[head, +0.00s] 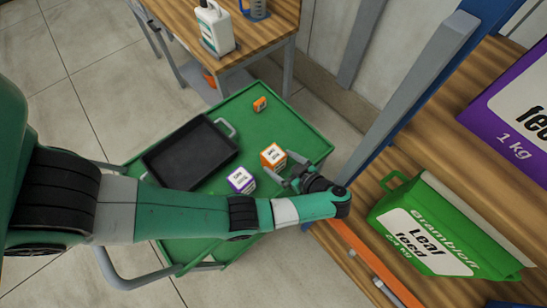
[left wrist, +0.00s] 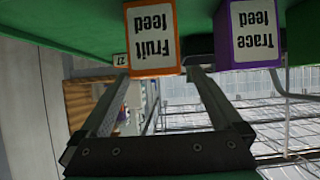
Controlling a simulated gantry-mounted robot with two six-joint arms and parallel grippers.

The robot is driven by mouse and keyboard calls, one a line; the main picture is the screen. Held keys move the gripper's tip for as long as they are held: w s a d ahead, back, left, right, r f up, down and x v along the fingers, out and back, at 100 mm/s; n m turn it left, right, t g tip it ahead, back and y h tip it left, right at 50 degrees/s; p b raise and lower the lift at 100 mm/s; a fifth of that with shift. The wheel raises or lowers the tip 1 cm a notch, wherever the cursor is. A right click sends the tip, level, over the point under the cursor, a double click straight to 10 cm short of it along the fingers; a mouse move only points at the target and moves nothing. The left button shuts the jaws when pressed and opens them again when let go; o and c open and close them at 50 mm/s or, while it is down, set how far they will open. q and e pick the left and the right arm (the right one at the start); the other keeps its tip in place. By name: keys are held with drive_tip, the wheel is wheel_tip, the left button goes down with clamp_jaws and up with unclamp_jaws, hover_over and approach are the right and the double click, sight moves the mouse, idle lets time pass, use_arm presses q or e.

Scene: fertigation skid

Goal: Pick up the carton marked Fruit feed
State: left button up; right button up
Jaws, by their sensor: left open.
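The carton marked Fruit feed (left wrist: 152,38) is orange and white and reads upside down in the left wrist view. In the head view the orange carton (head: 272,156) stands on a green cart (head: 290,128). My left gripper (head: 297,176) is open beside it, on its right and near side. In the left wrist view the open fingers (left wrist: 158,75) point at the Fruit feed carton, with their tips near its two side edges. Whether they touch it cannot be told. The purple and white Trace feed carton (left wrist: 249,34) stands beside it, also seen in the head view (head: 241,180).
A black tray (head: 190,153) lies on the cart, left of the cartons. A small orange item (head: 260,103) sits behind them. A wooden shelf at right holds a green Leaf feed container (head: 440,232). A white jug (head: 214,28) stands on a table behind.

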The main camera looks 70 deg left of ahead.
sight(277, 158)
use_arm(q)
drive_tip(key=x, duration=0.2)
drive_tip(key=b+x, duration=0.1)
drive_tip(key=x, duration=0.2)
drive_tip(key=shift+w+a, duration=0.15)
drive_tip(key=shift+w, duration=0.05)
drive_tip(key=shift+r, duration=0.1)
drive_tip(key=shift+c, duration=0.2)
clamp_jaws()
drive_tip(key=shift+r, duration=0.1)
drive_tip(key=r+p, duration=0.2)
drive_tip(key=r, duration=0.1)
drive_tip(key=d+r+p, duration=0.1)
drive_tip(key=r, duration=0.1)
drive_tip(key=shift+s, duration=0.15)
drive_tip(key=s+d+r+p, duration=0.3)
drive_tip(key=d+r+p, duration=0.1)
drive_tip(key=p, duration=0.4)
drive_tip(key=s+d+r+p, duration=0.3)
drive_tip(key=d+p, duration=0.4)
drive_tip(key=p, duration=0.2)
drive_tip(key=shift+d+r, duration=0.3)
drive_tip(key=shift+r, duration=0.1)
